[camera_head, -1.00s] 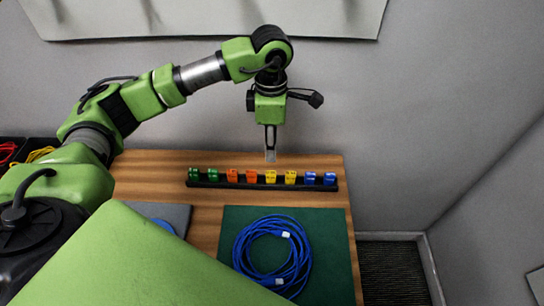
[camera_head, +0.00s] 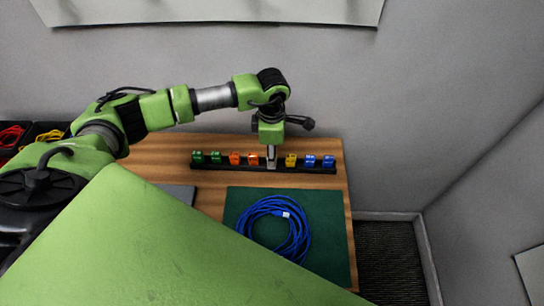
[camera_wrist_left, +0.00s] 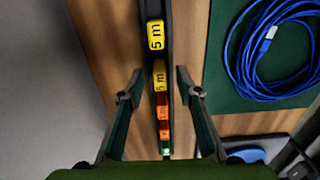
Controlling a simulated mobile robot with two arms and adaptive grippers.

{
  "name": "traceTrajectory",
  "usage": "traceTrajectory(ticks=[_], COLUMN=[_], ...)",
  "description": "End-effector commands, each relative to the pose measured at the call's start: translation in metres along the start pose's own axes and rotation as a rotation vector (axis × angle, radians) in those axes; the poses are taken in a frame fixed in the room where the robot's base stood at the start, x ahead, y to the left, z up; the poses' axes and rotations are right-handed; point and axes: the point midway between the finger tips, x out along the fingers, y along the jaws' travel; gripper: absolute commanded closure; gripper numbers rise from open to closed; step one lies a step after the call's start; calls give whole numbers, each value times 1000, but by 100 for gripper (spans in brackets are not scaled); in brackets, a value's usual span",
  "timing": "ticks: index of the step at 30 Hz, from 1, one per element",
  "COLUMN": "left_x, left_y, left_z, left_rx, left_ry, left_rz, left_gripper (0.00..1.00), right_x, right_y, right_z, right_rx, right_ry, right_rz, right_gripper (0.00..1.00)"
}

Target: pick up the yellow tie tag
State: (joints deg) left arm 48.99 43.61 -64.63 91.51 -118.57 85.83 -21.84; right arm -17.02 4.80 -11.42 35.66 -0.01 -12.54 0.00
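A black rack (camera_head: 222,166) on the table holds a row of tie tags. One yellow tag (camera_head: 291,160) shows just right of my left gripper (camera_head: 271,160) in the head view. The other yellow tag is hidden behind the fingers there. In the left wrist view both yellow tags show, marked "5 m": one (camera_wrist_left: 155,34) farther up the rack and one (camera_wrist_left: 159,76) between the fingertips. My left gripper is open there (camera_wrist_left: 160,84), with one finger on each side of the rack and a gap to the tag. My right gripper is not in view.
Green tags (camera_head: 198,157), orange tags (camera_head: 235,158) and blue tags (camera_head: 328,161) share the rack. A coiled blue cable (camera_head: 300,243) lies on a green mat (camera_head: 335,230) in front. Dark bins (camera_head: 38,130) with red and yellow cables stand at the left.

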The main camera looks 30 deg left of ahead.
Motion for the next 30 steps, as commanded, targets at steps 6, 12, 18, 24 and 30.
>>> traceTrajectory(ticks=[6,12,18,24,30], left_x=[14,14,13,13,7], left_y=[0,0,0,0,1], left_z=[0,0,0,0,0], left_rx=[0,0,0,0,0], left_ry=[0,0,0,0,-1], left_rz=[0,0,0,0,2], left_gripper=[68,78,97,97,97], right_x=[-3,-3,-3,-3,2], right_y=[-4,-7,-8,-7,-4], right_z=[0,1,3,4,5], right_rx=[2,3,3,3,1], right_ry=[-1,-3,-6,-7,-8], right_rz=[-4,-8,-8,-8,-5], right_gripper=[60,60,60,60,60])
